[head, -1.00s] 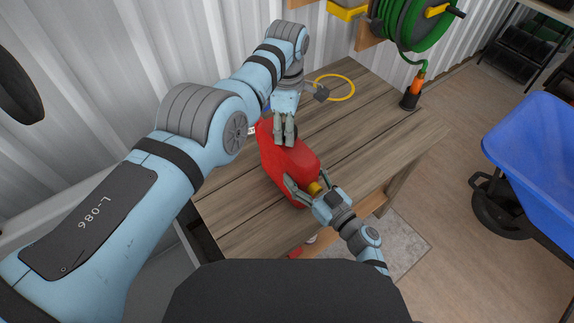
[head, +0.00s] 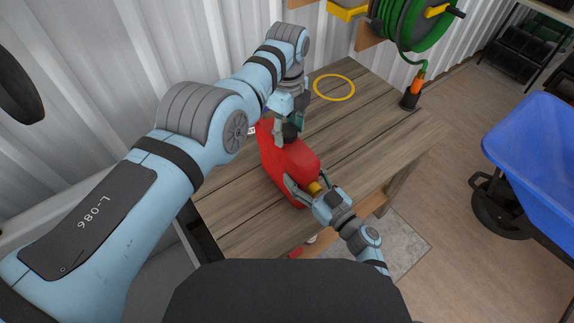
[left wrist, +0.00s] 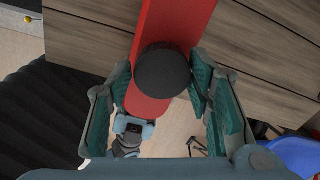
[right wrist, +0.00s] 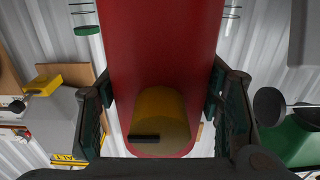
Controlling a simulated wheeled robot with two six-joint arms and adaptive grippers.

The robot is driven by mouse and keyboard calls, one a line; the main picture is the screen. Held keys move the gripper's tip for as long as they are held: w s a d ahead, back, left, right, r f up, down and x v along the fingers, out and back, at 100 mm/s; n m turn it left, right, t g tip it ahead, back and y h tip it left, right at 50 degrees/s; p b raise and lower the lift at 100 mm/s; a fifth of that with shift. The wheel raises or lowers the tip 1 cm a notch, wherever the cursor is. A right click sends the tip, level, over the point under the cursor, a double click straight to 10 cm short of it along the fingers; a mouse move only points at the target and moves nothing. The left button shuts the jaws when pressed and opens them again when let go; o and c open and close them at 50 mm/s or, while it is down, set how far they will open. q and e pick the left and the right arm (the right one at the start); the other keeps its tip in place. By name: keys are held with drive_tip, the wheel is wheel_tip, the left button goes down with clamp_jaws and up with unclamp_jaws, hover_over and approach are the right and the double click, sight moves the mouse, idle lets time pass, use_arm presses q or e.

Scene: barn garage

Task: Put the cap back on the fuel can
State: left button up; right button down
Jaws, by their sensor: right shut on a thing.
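The red fuel can (head: 288,160) lies along the wooden table. A round black cap (head: 290,131) is at its far end and also shows in the left wrist view (left wrist: 162,70), against the red body (left wrist: 172,22). I cannot tell whether it is seated. My left gripper (head: 287,126) is over that end, with its open fingers on either side of the cap. My right gripper (head: 304,188) is shut on the can's near end. In the right wrist view its fingers press the red sides (right wrist: 163,50), around a yellow part (right wrist: 160,110).
The wooden table (head: 355,125) has free room right of the can. A yellow ring (head: 334,87) lies at the back. An orange and black nozzle (head: 413,92) stands at the right corner, below a green hose reel (head: 410,25). A blue wheelbarrow (head: 535,150) stands right.

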use_arm(q)
drive_tip(key=shift+o, duration=1.1)
use_arm(e)
drive_tip(key=shift+f, duration=0.15)
use_arm(q)
drive_tip(key=shift+r, duration=0.1)
wheel_tip(320, 180, up, 12)
use_arm(e)
drive_tip(key=shift+c, duration=2)
unclamp_jaws()
